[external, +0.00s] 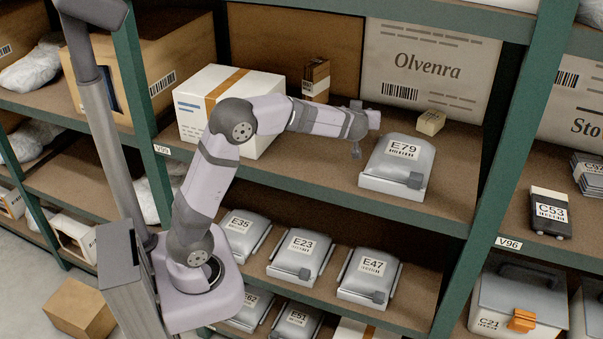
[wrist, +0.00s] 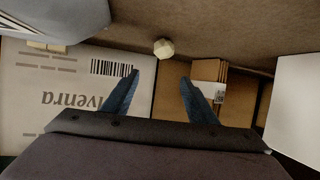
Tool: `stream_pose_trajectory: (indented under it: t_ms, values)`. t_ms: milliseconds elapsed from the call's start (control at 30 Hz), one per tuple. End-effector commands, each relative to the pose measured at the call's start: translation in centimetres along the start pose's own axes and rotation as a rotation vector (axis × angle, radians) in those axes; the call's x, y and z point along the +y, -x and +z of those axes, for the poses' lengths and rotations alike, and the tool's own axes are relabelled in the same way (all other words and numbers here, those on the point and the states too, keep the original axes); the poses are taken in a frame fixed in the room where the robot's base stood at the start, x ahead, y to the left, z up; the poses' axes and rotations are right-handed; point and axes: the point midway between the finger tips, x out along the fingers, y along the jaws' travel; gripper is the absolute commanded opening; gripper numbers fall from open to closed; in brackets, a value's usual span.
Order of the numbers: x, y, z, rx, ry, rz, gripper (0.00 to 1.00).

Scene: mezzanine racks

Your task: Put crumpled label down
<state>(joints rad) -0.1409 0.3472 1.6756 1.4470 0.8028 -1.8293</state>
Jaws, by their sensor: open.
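The crumpled label (wrist: 163,48) is a small off-white ball in the wrist view. It rests on the brown shelf board, just beyond and between my fingertips. My gripper (wrist: 159,77) is open, its two blue fingers spread with nothing between them. In the external view my gripper (external: 362,130) reaches over the upper shelf, left of the grey E79 case (external: 398,165). I cannot make out the label for certain in that view; my arm may hide it.
The Olvenra box (external: 427,75) stands at the back, with a small beige box (external: 431,122) before it. A white box with an orange strip (external: 225,105) and a small brown carton (external: 316,80) are left. Bare board lies before my gripper (external: 310,165).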

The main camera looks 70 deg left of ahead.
Motion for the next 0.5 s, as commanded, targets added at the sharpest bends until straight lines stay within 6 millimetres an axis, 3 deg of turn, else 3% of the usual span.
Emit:
stream_pose_trajectory:
  t_ms: [333, 500]
  values:
    - [0.0, -0.4, 0.9, 0.0, -0.001, 0.0, 0.53]
    - [0.0, -1.0, 2.5, -0.002, -0.005, -0.001, 0.53]
